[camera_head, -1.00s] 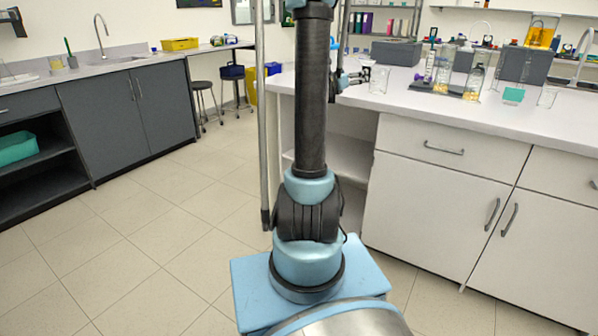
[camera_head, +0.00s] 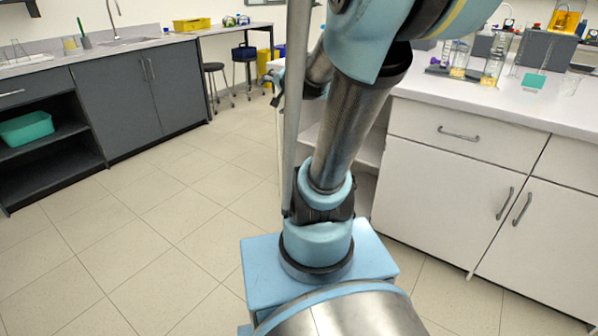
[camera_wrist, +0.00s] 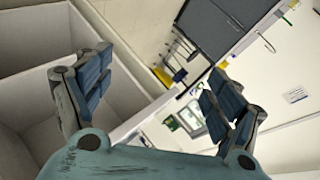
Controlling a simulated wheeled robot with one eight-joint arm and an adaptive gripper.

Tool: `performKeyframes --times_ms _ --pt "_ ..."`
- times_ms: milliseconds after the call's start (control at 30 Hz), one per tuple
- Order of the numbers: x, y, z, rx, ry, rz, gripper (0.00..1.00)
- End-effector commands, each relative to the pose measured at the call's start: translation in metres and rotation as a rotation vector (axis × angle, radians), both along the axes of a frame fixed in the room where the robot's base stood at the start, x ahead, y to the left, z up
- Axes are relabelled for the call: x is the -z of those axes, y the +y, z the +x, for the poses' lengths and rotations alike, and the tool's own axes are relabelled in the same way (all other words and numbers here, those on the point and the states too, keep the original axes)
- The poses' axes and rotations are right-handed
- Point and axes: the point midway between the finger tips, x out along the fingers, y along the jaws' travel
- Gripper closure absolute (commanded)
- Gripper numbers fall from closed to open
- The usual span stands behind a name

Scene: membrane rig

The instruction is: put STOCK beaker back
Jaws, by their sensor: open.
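My gripper (camera_wrist: 158,92) is open in the wrist view, with nothing between its fingers. In the head view it shows small and partly hidden at the left of my arm (camera_head: 277,88), beside the white bench's end. No STOCK label is readable, so I cannot tell which vessel is the STOCK beaker. A clear glass beaker (camera_head: 571,83) stands at the right on the white bench (camera_head: 460,98). Flasks with yellow liquid (camera_head: 493,65) stand left of it. My arm hides the bench's left part.
A teal square (camera_head: 533,81) lies on the bench near the beaker. An amber container (camera_head: 566,18) stands on a grey block (camera_head: 545,50) behind. White open compartments (camera_wrist: 30,90) are close at the left in the wrist view. The tiled floor (camera_head: 150,200) is clear at left.

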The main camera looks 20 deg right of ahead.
Motion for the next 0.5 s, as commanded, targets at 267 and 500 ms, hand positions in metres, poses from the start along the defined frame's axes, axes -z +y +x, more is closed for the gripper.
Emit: performKeyframes --times_ms 267,500 --pt "0.089 0.013 -0.134 -0.397 0.311 -0.422 0.15" --pt "0.137 -0.009 -0.227 -0.658 0.540 -0.663 0.15"
